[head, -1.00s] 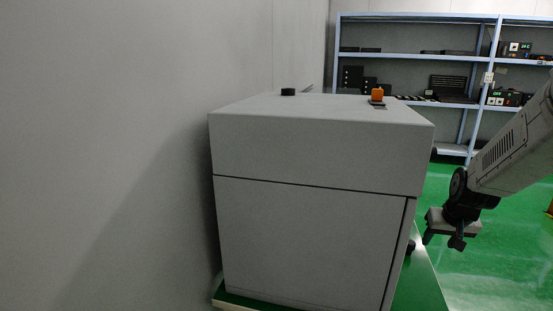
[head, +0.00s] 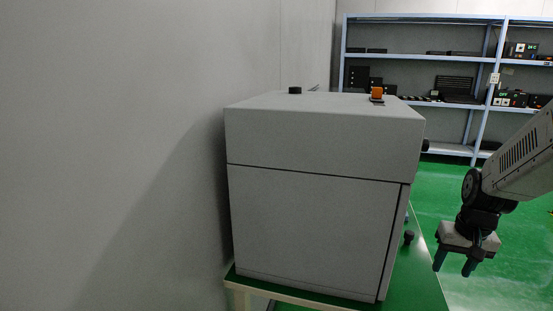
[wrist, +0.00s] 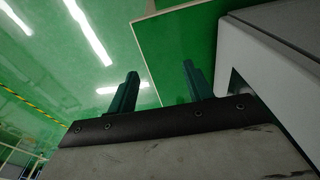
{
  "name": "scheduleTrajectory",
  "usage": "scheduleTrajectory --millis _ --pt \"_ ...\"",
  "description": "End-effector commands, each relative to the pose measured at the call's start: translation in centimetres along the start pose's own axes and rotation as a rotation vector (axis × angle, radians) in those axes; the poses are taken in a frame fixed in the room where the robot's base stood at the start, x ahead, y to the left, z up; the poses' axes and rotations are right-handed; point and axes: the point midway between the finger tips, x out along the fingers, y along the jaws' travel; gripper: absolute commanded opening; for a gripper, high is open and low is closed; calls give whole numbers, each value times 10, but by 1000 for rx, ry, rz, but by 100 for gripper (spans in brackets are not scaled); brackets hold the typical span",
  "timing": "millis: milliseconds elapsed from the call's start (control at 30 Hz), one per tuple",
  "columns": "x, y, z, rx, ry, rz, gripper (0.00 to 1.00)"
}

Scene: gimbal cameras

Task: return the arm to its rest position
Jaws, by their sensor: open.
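My gripper (head: 455,265) hangs at the right of the head view, fingers pointing down, to the right of the grey cabinet and apart from it. My arm comes in from the right edge above it. In the wrist view my gripper (wrist: 158,88) shows two dark fingers spread apart with nothing between them. The jaws are open and empty.
A large grey cabinet (head: 310,220) stands on a green-topped table (head: 425,275) close to the left wall. A black knob (head: 295,90) and an orange switch (head: 377,93) are on its top. Shelves (head: 420,55) with equipment stand behind. Green floor (head: 445,190) is open at right.

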Motion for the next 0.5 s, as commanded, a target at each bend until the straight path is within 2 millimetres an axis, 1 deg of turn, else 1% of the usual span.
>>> scheduleTrajectory --millis 33,167,267,367,400,467,500 --pt "-8 -5 10 -7 -15 -1 51" --pt "-28 -17 41 -25 -63 -1 51" --pt "-47 -28 69 -46 -97 0 51" --pt "-71 -40 105 -77 -129 6 51" --pt "-80 -44 121 -92 -139 10 51" --pt "-94 -50 145 -114 -150 14 51" --pt "-102 -53 160 -129 -154 18 51"
